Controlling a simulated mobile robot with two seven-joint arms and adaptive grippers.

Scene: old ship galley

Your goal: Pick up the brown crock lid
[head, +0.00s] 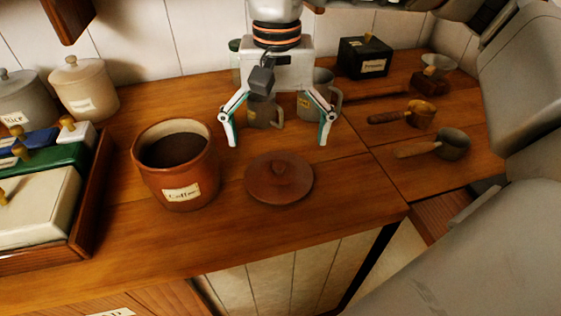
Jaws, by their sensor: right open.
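The brown crock lid (264,188) lies flat on the wooden counter, a round disc with a small knob in its middle, knob up. The brown crock (189,187), labelled Coffee, stands open just left of the lid and holds dark contents. My right gripper (277,140) is open and empty, fingers pointing down, and in the picture it shows just above and behind the lid, apart from it. My left gripper is not in view.
Mugs (264,113) stand behind my gripper. A black box (364,58) and metal scoops (452,145) are on the right. A tray (98,190) of lidded boxes and pale canisters (84,88) are on the left. The counter's front edge (300,248) is close to the lid.

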